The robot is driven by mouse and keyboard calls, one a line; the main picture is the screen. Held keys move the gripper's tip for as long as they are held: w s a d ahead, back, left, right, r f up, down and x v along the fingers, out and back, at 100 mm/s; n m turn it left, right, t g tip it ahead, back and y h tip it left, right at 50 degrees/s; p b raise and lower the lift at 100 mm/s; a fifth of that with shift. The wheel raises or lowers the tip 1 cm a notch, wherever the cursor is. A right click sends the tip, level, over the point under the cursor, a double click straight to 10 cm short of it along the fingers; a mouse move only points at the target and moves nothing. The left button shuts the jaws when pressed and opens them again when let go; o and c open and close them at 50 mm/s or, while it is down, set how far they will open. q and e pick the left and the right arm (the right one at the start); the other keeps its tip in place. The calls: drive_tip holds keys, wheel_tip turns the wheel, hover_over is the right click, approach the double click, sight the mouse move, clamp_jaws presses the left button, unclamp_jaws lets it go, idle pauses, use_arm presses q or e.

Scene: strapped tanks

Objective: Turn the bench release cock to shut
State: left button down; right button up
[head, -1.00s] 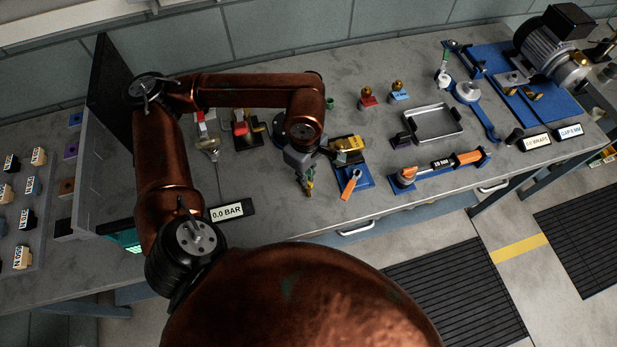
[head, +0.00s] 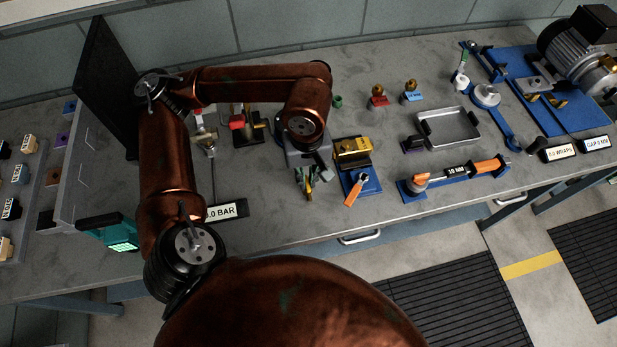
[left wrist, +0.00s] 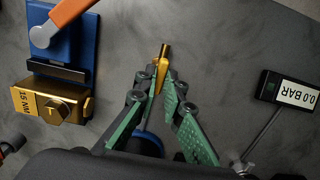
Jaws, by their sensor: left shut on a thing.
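My left gripper (head: 308,182) hangs over the bench, left of the blue-based wrench stand. In the left wrist view its green fingers (left wrist: 163,85) are shut on a small brass-yellow piece (left wrist: 160,68); I cannot tell whether it is part of a cock. A red-handled brass fitting (head: 238,122) stands on a dark base behind and left of the gripper. Another fitting with a red handle and brass cone (head: 206,142) is further left. Neither is labelled as the release cock. The pressure display (head: 228,211) reads 0.0 BAR in the left wrist view (left wrist: 298,95). My right gripper is not in view.
A yellow block (head: 352,148) and an orange-handled tool (head: 356,188) sit just right of the gripper. A metal tray (head: 450,128), an orange torque tool (head: 455,172) and a motor (head: 578,55) are further right. A dark upright panel (head: 108,85) stands left.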

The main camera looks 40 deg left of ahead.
sight(308, 182)
use_arm(q)
drive_tip(key=shift+r, duration=0.1)
idle(0.3)
drive_tip(key=c, duration=2)
unclamp_jaws()
drive_tip(key=shift+c, duration=0.2)
wheel_tip(308, 182, up, 12)
